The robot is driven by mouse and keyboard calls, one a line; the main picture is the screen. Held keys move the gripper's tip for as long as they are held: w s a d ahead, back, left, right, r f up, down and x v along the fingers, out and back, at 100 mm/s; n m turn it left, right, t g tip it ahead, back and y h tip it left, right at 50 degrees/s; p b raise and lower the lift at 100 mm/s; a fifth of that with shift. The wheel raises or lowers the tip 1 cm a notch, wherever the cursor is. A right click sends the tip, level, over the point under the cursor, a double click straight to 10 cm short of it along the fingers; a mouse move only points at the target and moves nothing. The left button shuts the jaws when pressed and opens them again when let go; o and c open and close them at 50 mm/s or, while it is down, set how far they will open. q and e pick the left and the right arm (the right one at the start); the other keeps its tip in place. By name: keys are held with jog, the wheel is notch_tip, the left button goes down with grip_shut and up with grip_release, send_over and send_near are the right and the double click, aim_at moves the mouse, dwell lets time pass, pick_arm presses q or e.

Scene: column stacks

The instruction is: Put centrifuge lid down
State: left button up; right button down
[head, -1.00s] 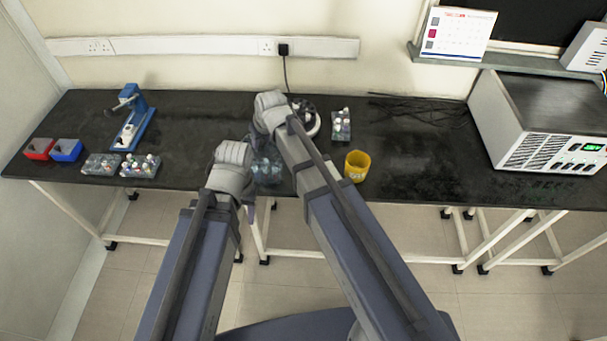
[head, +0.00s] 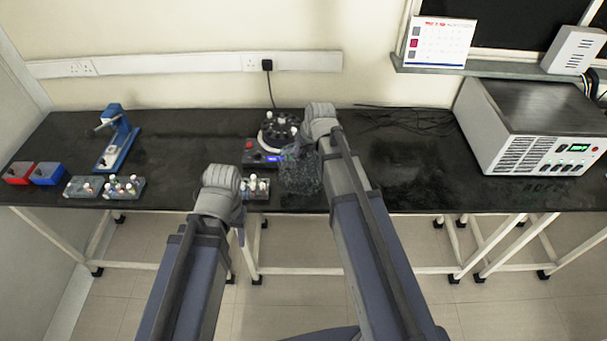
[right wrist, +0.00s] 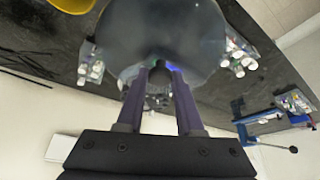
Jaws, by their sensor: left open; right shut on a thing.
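The centrifuge (head: 265,158) stands on the black bench, with its round rotor (head: 279,131) uncovered and several tubes in it. The translucent, dark domed lid (head: 301,172) is just right of and in front of the centrifuge in the head view. My right gripper (right wrist: 158,72) is shut on the lid, which fills the top middle of the right wrist view (right wrist: 165,35). It is hidden by my arm in the head view. My left gripper (head: 238,222) is by the bench's front edge, left of the lid. Its fingers are mostly hidden behind my wrist.
A tube rack (head: 255,190) stands in front of the centrifuge. A yellow beaker (right wrist: 72,4) is at the edge of the right wrist view, beside another rack (right wrist: 90,62). A blue stand (head: 117,140) and red and blue boxes are at the left; a large instrument (head: 540,130) is right.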

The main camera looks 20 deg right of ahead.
aim_at(304, 166)
jog(key=shift+f+b, duration=3)
jog(key=shift+f, duration=0.6)
jog(key=shift+f, duration=0.15)
jog(key=c, duration=0.5)
grip_release()
jog(key=shift+c, duration=0.2)
jog(key=shift+r, duration=0.2)
